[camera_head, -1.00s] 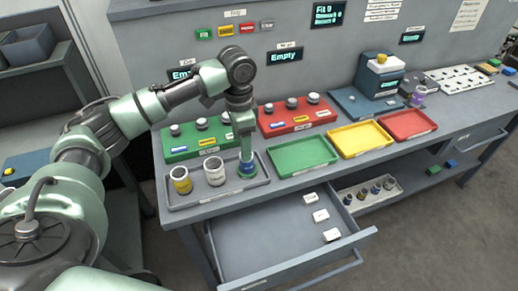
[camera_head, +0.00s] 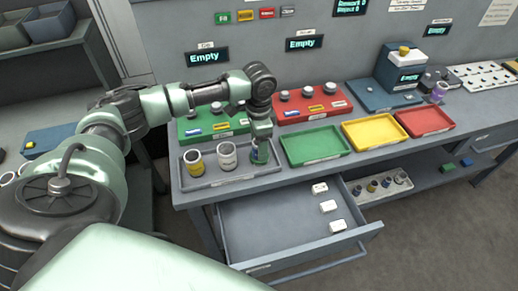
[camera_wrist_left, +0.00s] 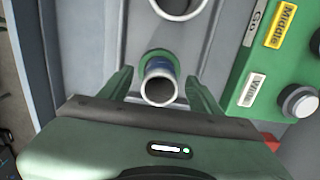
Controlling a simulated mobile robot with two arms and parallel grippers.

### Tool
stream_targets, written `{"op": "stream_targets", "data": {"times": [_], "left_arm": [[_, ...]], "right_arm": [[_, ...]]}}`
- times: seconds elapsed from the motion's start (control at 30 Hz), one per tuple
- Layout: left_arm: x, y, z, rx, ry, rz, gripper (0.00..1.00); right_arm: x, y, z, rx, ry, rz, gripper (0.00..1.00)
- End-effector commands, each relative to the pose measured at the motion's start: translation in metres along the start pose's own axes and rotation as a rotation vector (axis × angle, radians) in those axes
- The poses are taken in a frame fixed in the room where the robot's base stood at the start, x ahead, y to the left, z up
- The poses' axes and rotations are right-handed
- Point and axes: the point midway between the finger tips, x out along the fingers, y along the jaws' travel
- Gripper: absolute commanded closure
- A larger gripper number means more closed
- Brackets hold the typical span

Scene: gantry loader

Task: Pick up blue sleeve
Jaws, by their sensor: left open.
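The blue sleeve (camera_wrist_left: 158,69) is a short hollow cylinder with a pale rim and a blue band. In the left wrist view it sits between the two green fingers of my left gripper (camera_wrist_left: 161,92), with a visible gap on each side. In the head view my left gripper (camera_head: 260,150) reaches down over the sleeve at the right end of a grey tray (camera_head: 219,180), and its fingers hide most of the sleeve. My left gripper is open. My right gripper is not in view.
A yellow-banded sleeve (camera_head: 194,163) and a white sleeve (camera_head: 227,156) stand left in the same tray. A green tray (camera_head: 314,145) lies just right. A green panel (camera_head: 213,127) with knobs stands behind. An open drawer (camera_head: 275,225) juts out below.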

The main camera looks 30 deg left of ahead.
Motion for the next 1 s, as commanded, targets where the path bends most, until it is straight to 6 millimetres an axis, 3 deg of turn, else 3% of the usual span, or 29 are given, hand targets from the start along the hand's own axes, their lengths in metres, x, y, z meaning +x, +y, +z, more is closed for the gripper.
{"op": "stream_targets", "data": {"times": [0.07,0.27,0.3,0.77,1.0], "left_arm": [[0.0,0.0,0.0,0.0,0.0,0.0,0.42],[0.0,0.0,0.0,0.0,0.0,0.0,0.98],[0.0,0.0,0.0,0.0,0.0,0.0,1.0],[-0.011,0.0,-0.001,0.0,0.003,-0.001,1.0],[-0.055,-0.001,-0.002,0.0,0.007,-0.004,1.0]], "right_arm": [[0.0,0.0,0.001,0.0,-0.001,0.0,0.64],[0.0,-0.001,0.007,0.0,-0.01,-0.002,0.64],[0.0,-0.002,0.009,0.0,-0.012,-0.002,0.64],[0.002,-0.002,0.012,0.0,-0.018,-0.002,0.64],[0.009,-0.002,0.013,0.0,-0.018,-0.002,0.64]]}}
